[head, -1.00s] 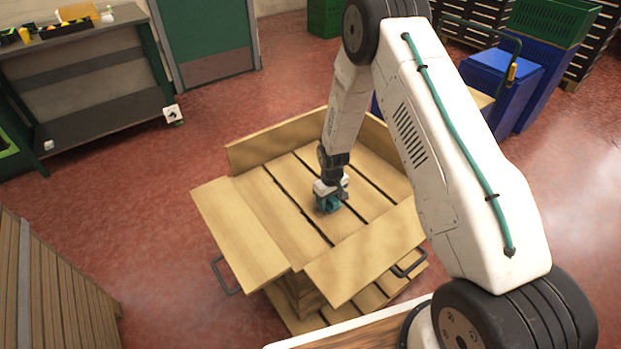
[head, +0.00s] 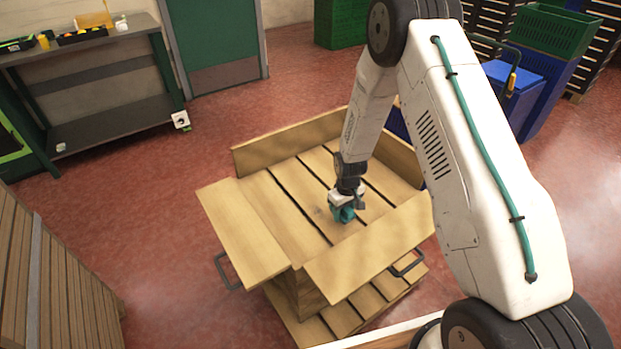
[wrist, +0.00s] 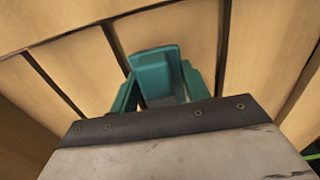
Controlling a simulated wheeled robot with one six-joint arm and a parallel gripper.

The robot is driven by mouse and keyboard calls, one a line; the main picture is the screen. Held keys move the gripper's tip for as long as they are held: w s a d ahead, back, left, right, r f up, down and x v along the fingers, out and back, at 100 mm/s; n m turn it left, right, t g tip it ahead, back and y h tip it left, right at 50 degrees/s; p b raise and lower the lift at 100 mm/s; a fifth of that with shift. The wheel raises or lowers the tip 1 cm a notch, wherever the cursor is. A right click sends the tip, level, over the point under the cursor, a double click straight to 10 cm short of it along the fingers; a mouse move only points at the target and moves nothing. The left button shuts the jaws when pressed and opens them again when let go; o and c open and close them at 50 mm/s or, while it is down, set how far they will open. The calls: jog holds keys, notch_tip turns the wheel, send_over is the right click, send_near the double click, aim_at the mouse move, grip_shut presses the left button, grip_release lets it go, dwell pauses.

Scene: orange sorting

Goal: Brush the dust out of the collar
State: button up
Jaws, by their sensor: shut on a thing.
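The wooden collar (head: 245,235) is a box of pale boards around a slatted floor (head: 300,200). My gripper (head: 343,211) points down inside it, right of the middle and low over the slats. It is shut on a teal block-shaped thing, which I take to be the brush (wrist: 153,60); in the wrist view it sits between the two green fingers. Its bristles are hidden, so I cannot tell whether they touch the slats. I cannot clearly make out dust on the boards.
The collar's walls enclose the gripper, and dark metal handles (head: 228,272) stick out in front. A slatted wooden crate (head: 60,285) stands at the left, a workbench (head: 110,125) at the back left. Blue and green crates (head: 515,95) stand at the back right. Red floor lies open between.

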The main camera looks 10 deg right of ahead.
jog(key=shift+r, duration=2.75)
